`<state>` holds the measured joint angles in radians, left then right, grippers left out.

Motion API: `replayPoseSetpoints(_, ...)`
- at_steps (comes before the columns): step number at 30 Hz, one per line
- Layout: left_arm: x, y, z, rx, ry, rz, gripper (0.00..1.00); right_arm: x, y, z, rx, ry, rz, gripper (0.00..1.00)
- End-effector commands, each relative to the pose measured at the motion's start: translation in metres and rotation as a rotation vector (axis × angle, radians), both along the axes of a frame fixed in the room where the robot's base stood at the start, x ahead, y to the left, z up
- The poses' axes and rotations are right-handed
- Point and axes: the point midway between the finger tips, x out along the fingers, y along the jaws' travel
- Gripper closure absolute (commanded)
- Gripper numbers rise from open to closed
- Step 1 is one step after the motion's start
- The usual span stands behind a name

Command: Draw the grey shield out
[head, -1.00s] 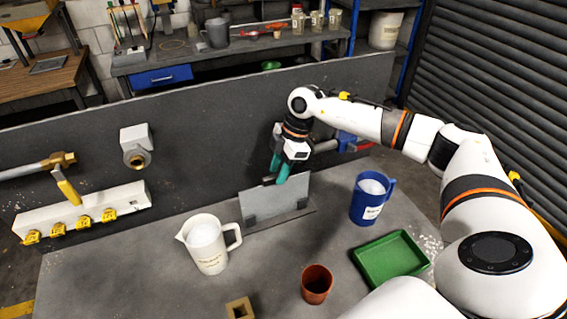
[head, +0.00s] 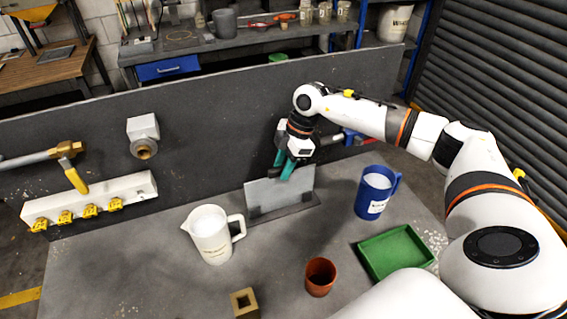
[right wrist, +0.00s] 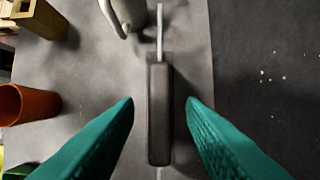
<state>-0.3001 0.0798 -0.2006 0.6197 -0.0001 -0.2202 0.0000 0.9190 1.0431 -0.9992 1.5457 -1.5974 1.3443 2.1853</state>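The grey shield (head: 281,191) is a flat upright plate in a dark slotted holder (head: 285,213) on the bench, near the back panel. It shows edge-on in the right wrist view (right wrist: 160,32), with a dark bar-shaped grip (right wrist: 158,115) along its top edge. My right gripper (head: 287,172) is at the shield's top edge, pointing down. Its teal fingers (right wrist: 160,108) are open, one on each side of the dark grip, with a gap on both sides. My left gripper is in neither view.
A white jug (head: 211,236) stands left of the shield and a blue mug (head: 373,194) right of it. A green tray (head: 395,252), a brown cup (head: 320,277) and a brass-coloured block (head: 244,304) are nearer. The dark back panel (head: 215,125) rises behind.

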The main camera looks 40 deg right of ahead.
Motion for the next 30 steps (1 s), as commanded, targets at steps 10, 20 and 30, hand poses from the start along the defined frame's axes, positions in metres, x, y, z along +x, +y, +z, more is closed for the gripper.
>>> replayPoseSetpoints(10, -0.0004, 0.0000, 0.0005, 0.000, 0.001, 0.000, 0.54, -0.0001, 0.0002, -0.0002, 0.000, 0.000, 0.000, 0.85)
replayPoseSetpoints(20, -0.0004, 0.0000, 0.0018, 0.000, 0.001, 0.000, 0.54, 0.0003, 0.0004, 0.0018, 0.002, -0.002, 0.001, 1.00)
replayPoseSetpoints(30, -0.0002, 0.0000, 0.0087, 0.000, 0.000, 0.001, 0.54, 0.0003, 0.0003, 0.0082, 0.002, -0.002, 0.001, 1.00)
